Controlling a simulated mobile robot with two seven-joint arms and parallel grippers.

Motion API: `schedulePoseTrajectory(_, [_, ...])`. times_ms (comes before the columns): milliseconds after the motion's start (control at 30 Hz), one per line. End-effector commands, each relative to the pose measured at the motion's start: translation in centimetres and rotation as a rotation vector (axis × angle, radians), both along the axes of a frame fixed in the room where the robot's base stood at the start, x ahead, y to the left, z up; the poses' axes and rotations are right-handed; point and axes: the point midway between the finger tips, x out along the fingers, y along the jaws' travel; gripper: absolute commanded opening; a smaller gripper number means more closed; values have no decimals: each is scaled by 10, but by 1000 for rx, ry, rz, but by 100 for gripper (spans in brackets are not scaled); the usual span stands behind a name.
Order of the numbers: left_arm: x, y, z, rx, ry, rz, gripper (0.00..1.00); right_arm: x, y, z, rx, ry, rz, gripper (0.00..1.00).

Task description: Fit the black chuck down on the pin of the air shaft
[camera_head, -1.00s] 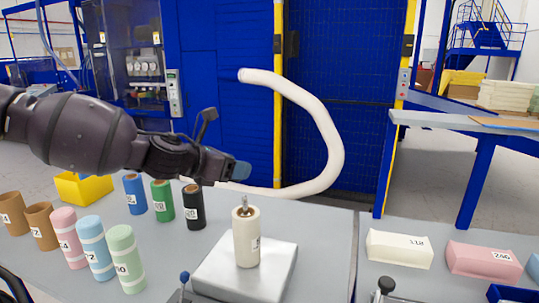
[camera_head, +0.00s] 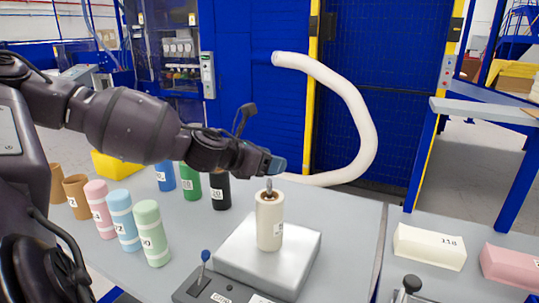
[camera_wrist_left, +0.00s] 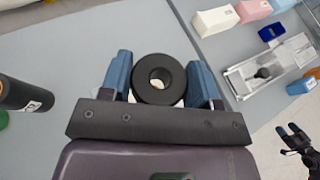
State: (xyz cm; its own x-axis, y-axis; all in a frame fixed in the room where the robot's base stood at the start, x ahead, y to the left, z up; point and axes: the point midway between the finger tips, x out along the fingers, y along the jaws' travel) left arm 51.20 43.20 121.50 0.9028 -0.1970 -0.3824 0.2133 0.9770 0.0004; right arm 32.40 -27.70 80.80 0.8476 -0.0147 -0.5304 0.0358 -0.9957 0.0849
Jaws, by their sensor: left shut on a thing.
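My left gripper (camera_head: 277,166) is just above the air shaft's pin (camera_head: 268,187). The pin stands up from the core of an upright cream roll (camera_head: 270,225) on a light grey block (camera_head: 235,250). In the left wrist view the left gripper (camera_wrist_left: 158,82) is shut on the black chuck (camera_wrist_left: 142,88), a thick ring with a round hole between the blue fingers. Something pale shows through the hole. In the head view I cannot make out the chuck at the fingers. My right gripper (camera_wrist_left: 289,130) is small in the wrist view, its blue fingers apart.
Several coloured rolls stand left on the table, including a black roll (camera_head: 220,190) and a green roll (camera_head: 152,235). A yellow bin (camera_head: 115,165) is behind them. A control box with a blue-knobbed lever (camera_head: 205,256) is in front. A cream block (camera_head: 428,246) lies right.

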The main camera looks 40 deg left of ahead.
Motion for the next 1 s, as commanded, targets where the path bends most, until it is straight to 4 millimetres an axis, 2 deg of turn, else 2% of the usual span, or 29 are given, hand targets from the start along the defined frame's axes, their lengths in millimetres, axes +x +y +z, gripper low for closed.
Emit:
schedulePoseTrajectory(67, [0,0,-7,-2,1,0,31,2,1,0,2,-5,1,80])
schedulePoseTrajectory(400, [0,0,-5,0,0,-1,31,8,2,6,2,-19,3,80])
schedulePoseTrajectory(1000, [-2,0,-11,0,0,-1,31,-4,-1,-1,-1,7,-1,80])
